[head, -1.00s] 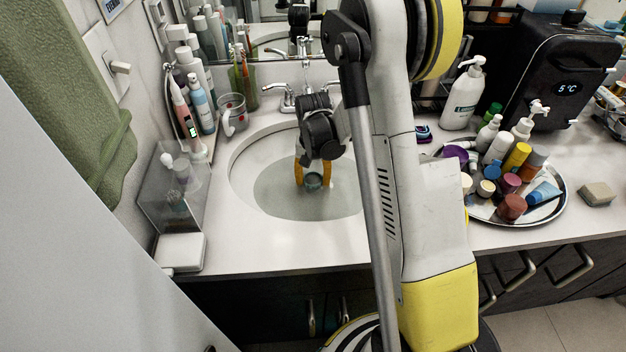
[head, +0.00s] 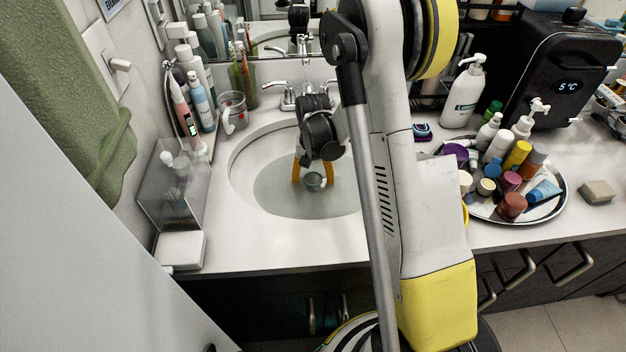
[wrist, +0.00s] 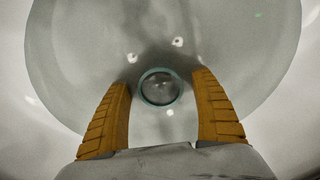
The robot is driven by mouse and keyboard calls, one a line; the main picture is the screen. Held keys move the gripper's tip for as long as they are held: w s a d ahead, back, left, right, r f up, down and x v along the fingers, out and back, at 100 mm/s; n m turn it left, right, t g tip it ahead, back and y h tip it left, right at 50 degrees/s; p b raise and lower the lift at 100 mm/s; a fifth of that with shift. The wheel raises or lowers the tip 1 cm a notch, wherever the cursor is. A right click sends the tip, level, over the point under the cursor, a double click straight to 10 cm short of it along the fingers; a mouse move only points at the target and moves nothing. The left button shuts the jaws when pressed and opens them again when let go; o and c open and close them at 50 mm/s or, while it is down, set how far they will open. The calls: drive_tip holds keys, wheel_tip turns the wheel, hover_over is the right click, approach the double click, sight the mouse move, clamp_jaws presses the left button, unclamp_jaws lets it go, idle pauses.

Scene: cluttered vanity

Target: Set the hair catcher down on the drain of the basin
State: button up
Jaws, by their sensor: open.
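The hair catcher (head: 314,181) is a small round piece with a teal rim, low in the basin (head: 246,170). In the wrist view the hair catcher (wrist: 160,87) lies between and just beyond my fingertips, with a gap on each side. My gripper (head: 312,176) is open, its two orange fingers pointing down into the basin; it also shows in the wrist view (wrist: 164,85). No separate drain opening shows; whatever is under the catcher is hidden by it.
The faucet (head: 306,90) stands behind the basin. A cup (head: 232,112) and several bottles stand to the left. A round tray (head: 548,207) crowded with bottles and jars is on the right, near a soap dispenser (head: 463,98). The counter's front strip is clear.

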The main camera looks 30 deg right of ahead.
wheel_tip(320, 180, up, 12)
idle(0.5)
idle(0.3)
drive_tip(key=s+a+r+n+t, duration=0.3)
drive_tip(key=s+a+r, duration=0.4)
drive_tip(key=r, duration=0.4)
drive_tip(key=s+a+r+n+t, duration=0.1)
drive_tip(key=s+a+n+t, duration=0.2)
drive_tip(key=s, duration=0.8)
drive_tip(key=shift+s+a+r+t, duration=0.35)
drive_tip(key=shift+a+r+t, duration=0.05)
drive_tip(key=shift+a+t, duration=0.2)
idle(0.5)
